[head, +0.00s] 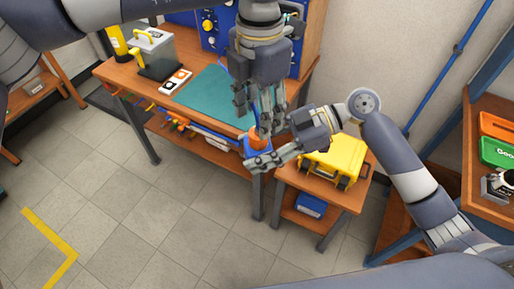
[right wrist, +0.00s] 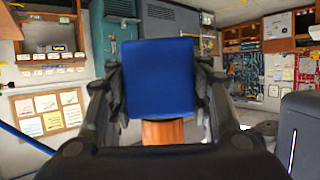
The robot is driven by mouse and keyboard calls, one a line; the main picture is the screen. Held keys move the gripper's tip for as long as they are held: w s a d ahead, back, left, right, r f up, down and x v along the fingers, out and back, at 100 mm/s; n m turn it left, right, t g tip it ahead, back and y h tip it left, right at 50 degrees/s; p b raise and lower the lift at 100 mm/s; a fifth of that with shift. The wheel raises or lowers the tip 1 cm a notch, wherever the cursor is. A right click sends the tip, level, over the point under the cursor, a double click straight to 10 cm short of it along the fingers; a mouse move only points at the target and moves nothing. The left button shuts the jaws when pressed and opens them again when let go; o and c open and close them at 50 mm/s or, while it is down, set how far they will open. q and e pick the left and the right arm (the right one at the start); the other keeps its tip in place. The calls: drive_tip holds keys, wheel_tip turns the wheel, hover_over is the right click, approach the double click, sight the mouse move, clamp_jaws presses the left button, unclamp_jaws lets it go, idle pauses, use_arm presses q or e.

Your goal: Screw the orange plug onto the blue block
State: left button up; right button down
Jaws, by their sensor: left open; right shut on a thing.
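The blue block (head: 257,152) is held up off the table's front right corner by my right gripper (head: 264,150), which reaches in from the right. In the right wrist view the block (right wrist: 158,75) fills the space between the two fingers. The orange plug (head: 259,136) sits at the upper side of the block; whether it is threaded in cannot be told. My left gripper (head: 264,120) is open and points down, with its fingers close above and beside the plug. Contact with the plug is unclear. An orange-brown part below the block in the right wrist view cannot be identified surely.
A yellow case (head: 335,158) stands on the side table just right of the grippers. Open tiled floor lies in front.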

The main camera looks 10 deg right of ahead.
sight(258, 149)
use_arm(q)
wheel_tip(258, 149, up, 3)
drive_tip(key=n, duration=0.4)
drive_tip(key=shift+n, duration=0.3)
drive_tip(key=shift+f, duration=0.1)
drive_tip(key=shift+f, duration=4)
drive_tip(key=c, duration=1.1)
drive_tip(key=shift+m, duration=1.7)
drive_tip(key=o, duration=1.2)
drive_tip(key=shift+c, duration=0.2)
